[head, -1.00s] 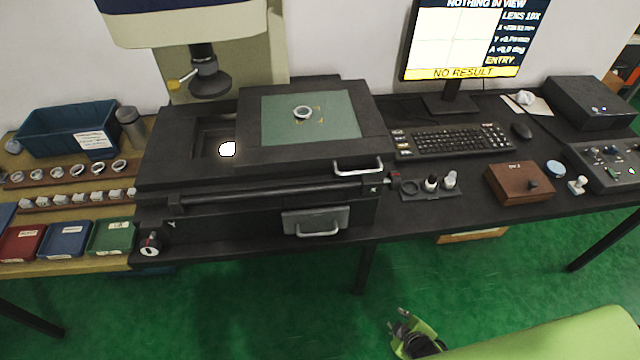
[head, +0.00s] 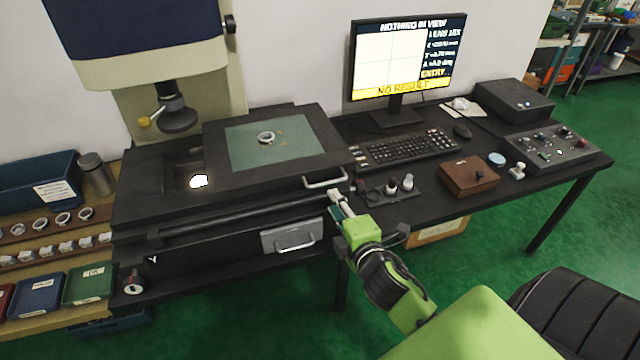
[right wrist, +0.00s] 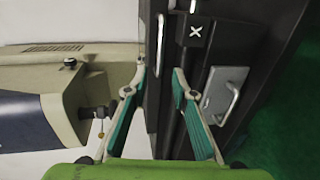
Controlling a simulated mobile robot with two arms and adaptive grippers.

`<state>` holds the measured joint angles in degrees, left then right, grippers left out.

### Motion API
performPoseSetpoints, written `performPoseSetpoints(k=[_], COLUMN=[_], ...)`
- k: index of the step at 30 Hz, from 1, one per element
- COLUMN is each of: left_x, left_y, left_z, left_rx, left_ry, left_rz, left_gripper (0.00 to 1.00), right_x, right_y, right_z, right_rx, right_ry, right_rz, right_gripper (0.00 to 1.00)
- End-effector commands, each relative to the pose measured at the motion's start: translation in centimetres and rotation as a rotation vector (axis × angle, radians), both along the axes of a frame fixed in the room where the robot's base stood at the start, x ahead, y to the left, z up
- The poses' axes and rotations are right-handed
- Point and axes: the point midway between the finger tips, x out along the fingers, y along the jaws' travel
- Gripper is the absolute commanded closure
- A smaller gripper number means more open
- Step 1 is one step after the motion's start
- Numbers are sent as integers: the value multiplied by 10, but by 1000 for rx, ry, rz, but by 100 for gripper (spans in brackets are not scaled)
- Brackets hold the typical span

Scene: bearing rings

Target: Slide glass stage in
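The glass stage (head: 240,163) is a dark frame around a green-tinted plate on the right part of the measuring machine's base. A metal ring (head: 266,137) lies on the plate. The stage's silver handle (head: 325,178) is at its front right; in the right wrist view the handle (right wrist: 160,45) lies just beyond the fingertips. My right gripper (head: 340,205) is just in front of and below the handle, apart from it. In the right wrist view the fingers (right wrist: 159,70) are open and empty. My left gripper is not in view.
Left of the stage is an open recess with a bright light spot (head: 199,181), beneath the lens (head: 180,118). A second handle (head: 295,246) is on the lower front panel. Small bottles (head: 408,183), a brown box (head: 469,176) and a keyboard (head: 410,148) stand to the right.

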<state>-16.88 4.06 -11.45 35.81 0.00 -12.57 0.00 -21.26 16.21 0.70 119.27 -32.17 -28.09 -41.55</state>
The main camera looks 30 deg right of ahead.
Motion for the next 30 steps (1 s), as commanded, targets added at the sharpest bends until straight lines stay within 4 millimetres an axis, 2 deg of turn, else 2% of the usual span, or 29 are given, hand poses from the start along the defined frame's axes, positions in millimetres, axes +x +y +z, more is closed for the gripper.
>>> performPoseSetpoints(k=[1, 6, 13, 19, 28, 29, 30], left_x=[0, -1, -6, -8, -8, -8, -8], left_y=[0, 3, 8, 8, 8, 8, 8], left_z=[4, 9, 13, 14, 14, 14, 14], left_rx=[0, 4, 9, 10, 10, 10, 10], left_ry=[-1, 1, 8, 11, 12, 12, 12], left_rz=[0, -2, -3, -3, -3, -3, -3], left_gripper=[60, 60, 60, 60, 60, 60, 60], right_x=[12, 46, 80, 94, 96, 96, 96], right_y=[-3, -11, -19, -22, -22, -22, -23], right_z=[0, -7, -17, -21, -22, -22, -22], right_rx=[1, 2, 3, 4, 4, 4, 4], right_ry=[-1, -2, 1, 1, 1, 1, 1], right_rz=[0, -2, -1, 0, 0, 0, 0], right_gripper=[76, 76, 76, 76, 76, 78, 88])
